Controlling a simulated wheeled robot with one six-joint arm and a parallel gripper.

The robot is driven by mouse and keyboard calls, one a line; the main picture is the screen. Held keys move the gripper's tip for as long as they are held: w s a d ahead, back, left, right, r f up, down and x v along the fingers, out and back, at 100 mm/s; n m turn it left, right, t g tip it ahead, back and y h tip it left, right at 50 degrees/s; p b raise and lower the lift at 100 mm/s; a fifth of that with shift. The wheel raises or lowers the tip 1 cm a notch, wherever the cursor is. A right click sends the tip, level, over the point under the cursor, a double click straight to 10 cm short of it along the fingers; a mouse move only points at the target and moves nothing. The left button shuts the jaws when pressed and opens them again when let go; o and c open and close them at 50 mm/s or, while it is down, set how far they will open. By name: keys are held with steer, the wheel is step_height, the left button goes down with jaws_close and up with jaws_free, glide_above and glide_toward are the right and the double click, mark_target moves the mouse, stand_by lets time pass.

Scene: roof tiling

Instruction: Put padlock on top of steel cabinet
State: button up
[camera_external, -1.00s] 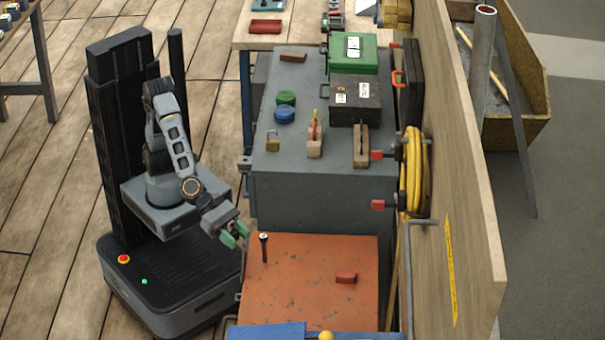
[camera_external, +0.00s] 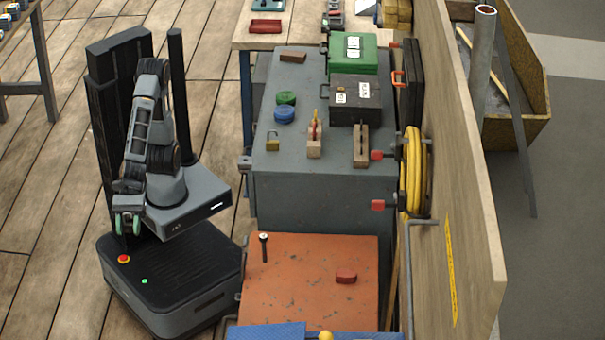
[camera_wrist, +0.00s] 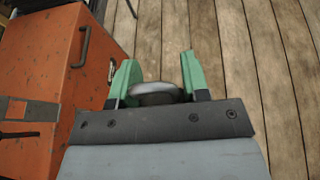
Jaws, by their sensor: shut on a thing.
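A small brass padlock (camera_external: 272,143) with a dark shackle stands upright on top of the large grey steel cabinet (camera_external: 322,178), near its left front. My gripper (camera_external: 127,226) is well to the left of that cabinet, low over my own base in the external view. In the wrist view its green fingers (camera_wrist: 154,80) are closed on a grey rounded thing (camera_wrist: 155,92). Only part of this thing shows, and I cannot tell what it is. The padlock and the grey cabinet are not seen in the wrist view.
The grey cabinet also bears a green case (camera_external: 352,66), a black case (camera_external: 350,104), blue and green round things and wooden blocks. An orange cabinet (camera_external: 310,300) in front holds a red thing (camera_external: 346,278) and a dark upright tool (camera_external: 264,247). A wooden panel (camera_external: 470,200) borders the right.

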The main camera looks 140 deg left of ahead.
steer(key=w+a+r+n+t+y+p, duration=0.3)
steer(key=w+a+r+n+y+p, duration=0.45)
steer(key=a+p, duration=0.6)
steer(key=w+a+r+n+y+p, duration=0.2)
steer(key=a+p, duration=0.4)
steer(key=a, duration=0.3)
steer(key=w+a+r+n+y+p, duration=0.2)
steer(key=w+a+r+y+p, duration=0.1)
steer(key=a+p, duration=0.3)
steer(key=w+a+r, duration=0.1)
steer(key=a, duration=0.1)
steer(key=shift+a+r, duration=0.35)
steer(key=shift+a, duration=0.05)
steer(key=w+a+f+n+g+y+b, duration=0.15)
steer(key=w+a+f+b, duration=0.3)
steer(key=f+b, duration=0.5)
steer(key=w+a+f+n+g+y+b, duration=0.1)
steer(key=w+a+f+n+y+b, duration=0.15)
steer(key=a+f+b, duration=0.5)
steer(key=w+a+f+b, duration=0.2)
steer(key=w+a+b, duration=0.1)
steer(key=w+b, duration=0.5)
steer(key=shift+w+f+y+b, duration=0.15)
steer(key=shift+w+y+b, duration=0.3)
steer(key=shift+b, duration=0.2)
